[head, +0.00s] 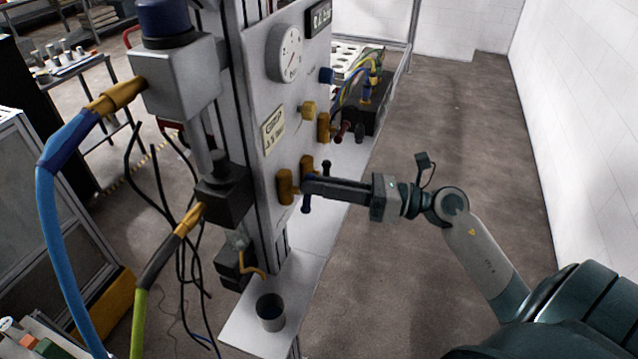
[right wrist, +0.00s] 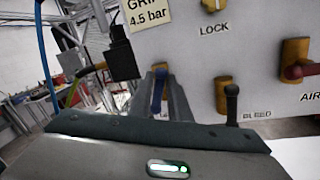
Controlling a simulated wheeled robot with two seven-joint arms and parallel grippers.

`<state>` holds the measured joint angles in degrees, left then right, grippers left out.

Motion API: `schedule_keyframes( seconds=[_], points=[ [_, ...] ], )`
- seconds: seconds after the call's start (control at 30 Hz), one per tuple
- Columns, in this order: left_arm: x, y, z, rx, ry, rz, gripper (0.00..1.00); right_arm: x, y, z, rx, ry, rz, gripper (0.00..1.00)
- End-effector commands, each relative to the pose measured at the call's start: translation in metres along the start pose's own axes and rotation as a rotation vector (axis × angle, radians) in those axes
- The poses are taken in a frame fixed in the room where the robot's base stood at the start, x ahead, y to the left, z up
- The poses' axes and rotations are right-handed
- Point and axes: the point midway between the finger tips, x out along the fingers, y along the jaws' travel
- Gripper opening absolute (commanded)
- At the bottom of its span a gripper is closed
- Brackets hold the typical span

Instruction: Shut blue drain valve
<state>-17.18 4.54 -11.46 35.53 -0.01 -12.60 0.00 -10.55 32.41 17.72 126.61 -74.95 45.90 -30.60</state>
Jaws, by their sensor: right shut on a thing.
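The blue drain valve lever (right wrist: 157,94) hangs down from a brass valve body (right wrist: 160,72) at the panel's lower left in the right wrist view. In the head view its dark blue lower end (head: 306,207) shows just below my right gripper (head: 308,187), near the brass body (head: 286,186). My right gripper is shut at this lever. My left gripper is not in view.
A red air handle (right wrist: 300,71) is farther right. A grey cup (head: 270,311) stands on the white ledge below. Hoses hang at left. The floor right of the panel is clear.

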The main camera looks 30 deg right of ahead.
Motion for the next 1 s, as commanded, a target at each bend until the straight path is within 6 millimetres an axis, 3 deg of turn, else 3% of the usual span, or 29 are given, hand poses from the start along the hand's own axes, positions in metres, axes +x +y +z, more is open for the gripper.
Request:
schedule_keyframes(
  seconds=[1.0],
  points=[
    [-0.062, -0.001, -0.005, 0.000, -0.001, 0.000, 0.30, -0.003, -0.014, -0.009, 0.937, -0.187, -0.003, 0.00]
  ],
)
